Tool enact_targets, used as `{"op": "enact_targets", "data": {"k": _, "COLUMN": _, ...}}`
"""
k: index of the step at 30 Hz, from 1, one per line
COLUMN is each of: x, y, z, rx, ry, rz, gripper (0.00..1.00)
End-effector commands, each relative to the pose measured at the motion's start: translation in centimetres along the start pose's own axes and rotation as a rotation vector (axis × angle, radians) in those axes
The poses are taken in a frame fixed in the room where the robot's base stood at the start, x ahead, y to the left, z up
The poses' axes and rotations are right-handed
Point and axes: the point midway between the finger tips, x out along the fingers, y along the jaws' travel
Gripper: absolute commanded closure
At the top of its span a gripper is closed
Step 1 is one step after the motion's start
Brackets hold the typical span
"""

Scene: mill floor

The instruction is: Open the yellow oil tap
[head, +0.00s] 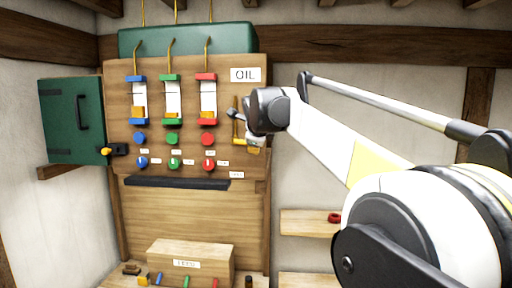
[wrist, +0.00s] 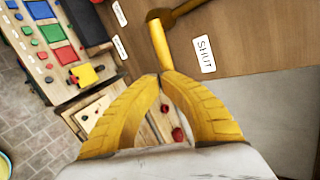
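The yellow tap lever (wrist: 160,45) shows at the top of the wrist view, a short bar hanging from a darker yellow pipe on the wooden panel. A white label reading SHUT (wrist: 204,54) is to its right. My gripper (wrist: 160,77) has its two yellow fingers drawn together at the tips, just at the lower end of the lever. I cannot tell whether they touch it; nothing shows held between them. In the head view my gripper (head: 242,128) is at the right edge of the oil panel (head: 190,68), and my wrist hides much of the tap area.
Blue (head: 140,138), green (head: 172,138) and red (head: 208,138) knobs are left of my gripper. A green cabinet (head: 62,120) hangs at the left. A shelf with a red object (head: 334,217) is below right. A bench with small coloured items is below the panel.

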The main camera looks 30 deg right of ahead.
Motion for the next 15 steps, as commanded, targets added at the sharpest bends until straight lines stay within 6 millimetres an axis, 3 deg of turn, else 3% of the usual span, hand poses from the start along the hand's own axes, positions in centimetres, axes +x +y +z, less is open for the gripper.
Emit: {"op": "enact_targets", "data": {"k": 15, "x": 2.1, "y": 3.1, "z": 0.1, "rx": 0.370, "ry": -0.244, "rz": -0.002, "gripper": 1.00}}
